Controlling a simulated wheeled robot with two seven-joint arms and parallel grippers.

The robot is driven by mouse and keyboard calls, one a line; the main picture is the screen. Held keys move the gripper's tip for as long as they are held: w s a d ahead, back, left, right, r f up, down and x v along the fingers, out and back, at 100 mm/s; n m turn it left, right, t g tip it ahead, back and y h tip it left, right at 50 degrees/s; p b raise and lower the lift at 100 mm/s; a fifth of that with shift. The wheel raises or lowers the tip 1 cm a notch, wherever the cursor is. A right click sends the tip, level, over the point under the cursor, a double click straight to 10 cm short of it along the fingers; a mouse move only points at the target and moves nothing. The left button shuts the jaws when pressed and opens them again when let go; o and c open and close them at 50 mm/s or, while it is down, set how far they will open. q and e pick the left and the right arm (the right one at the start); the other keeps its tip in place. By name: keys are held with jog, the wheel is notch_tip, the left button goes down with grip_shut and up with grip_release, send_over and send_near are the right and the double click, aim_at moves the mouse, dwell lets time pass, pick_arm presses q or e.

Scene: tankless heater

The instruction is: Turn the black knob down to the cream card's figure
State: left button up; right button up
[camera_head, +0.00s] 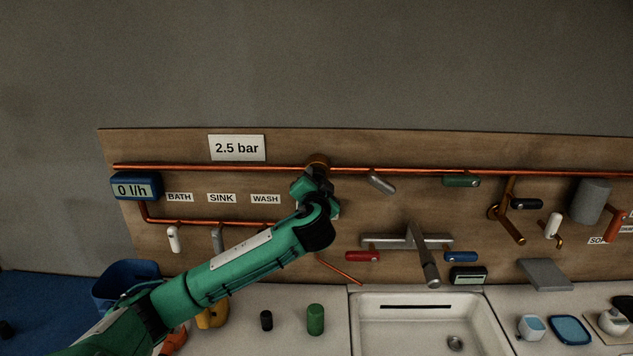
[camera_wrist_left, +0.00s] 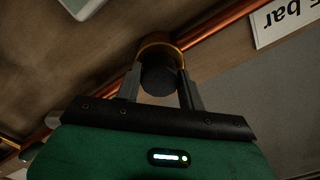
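The pale card (camera_head: 237,148) reading "2.5 bar" is on the wooden board above the upper copper pipe. A corner of it shows upside down in the left wrist view (camera_wrist_left: 285,22). The black knob (camera_wrist_left: 158,79) sits on a brass-coloured fitting (camera_wrist_left: 157,48) on the copper pipe. My left gripper (camera_wrist_left: 160,88) has one finger on each side of the knob; I cannot tell whether both press on it. In the head view my left gripper (camera_head: 318,180) is at that fitting and mostly hides the knob. No scale or pointer on the knob is readable. My right gripper is out of view.
A blue meter (camera_head: 136,187) reads "0 l/h". Labels BATH, SINK and WASH are on the board. A grey lever (camera_head: 381,182) and a green lever (camera_head: 461,181) are on the pipe to the right. A white sink (camera_head: 415,310) and counter lie below, with a green cylinder (camera_head: 315,319).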

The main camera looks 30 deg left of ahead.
pick_arm(q)
jog(key=n+b, duration=1.1)
jog(key=n, duration=0.3)
jog(key=shift+f+n, duration=0.1)
jog(key=shift+n, duration=0.3)
dwell(0.4)
jog(key=o, duration=1)
jog(key=shift+c, duration=0.2)
